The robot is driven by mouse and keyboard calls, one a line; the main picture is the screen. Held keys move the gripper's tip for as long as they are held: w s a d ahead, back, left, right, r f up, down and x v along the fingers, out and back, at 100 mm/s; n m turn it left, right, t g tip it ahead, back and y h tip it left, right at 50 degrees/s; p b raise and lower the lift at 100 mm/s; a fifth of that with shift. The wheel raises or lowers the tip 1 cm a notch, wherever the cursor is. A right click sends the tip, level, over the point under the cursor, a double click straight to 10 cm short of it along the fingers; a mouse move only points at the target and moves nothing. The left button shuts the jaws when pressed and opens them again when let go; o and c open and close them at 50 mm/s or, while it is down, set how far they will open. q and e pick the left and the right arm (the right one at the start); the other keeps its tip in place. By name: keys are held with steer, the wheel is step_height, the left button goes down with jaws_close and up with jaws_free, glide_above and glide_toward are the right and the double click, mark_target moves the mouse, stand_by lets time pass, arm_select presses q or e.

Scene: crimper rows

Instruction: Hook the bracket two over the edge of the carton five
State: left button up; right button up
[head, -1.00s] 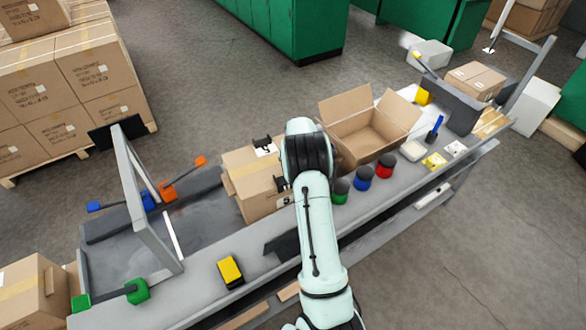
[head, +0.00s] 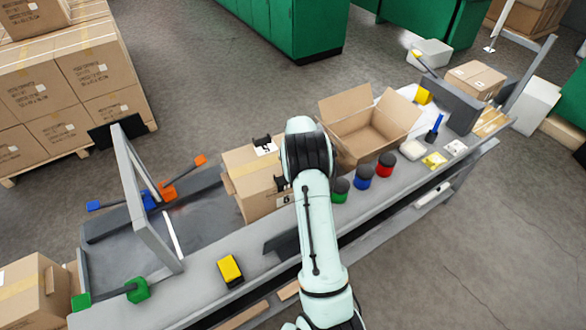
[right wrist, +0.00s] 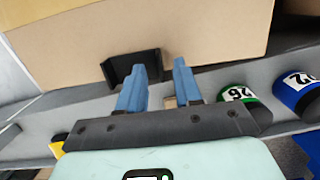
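The closed tan carton (head: 243,185) stands on the bench left of my right arm; a white label near its front right edge looks like a 5. A black bracket (head: 281,184) shows at that edge beside my arm. Another black bracket (head: 262,142) is at the carton's far edge by a white label. I cannot read which bracket is two. In the right wrist view, my right gripper (right wrist: 160,75) has its blue fingers apart, with a black bracket (right wrist: 120,68) just past the left finger against the carton's face. I see no grip on it. My left gripper is out of view.
An open carton (head: 365,132) stands to the right. Green (head: 340,190), blue (head: 362,177) and red (head: 385,165) cans stand close right of my arm. A grey frame (head: 145,200) rises at the left, and a yellow block (head: 230,270) lies near the front edge.

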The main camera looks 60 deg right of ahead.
step_height(320, 180, up, 13)
steer(key=s+a, duration=0.1)
steer(key=shift+s+r+p, duration=0.15)
steer(key=shift+s+p, duration=0.15)
steer(key=shift+a, duration=0.1)
stand_by(0.4)
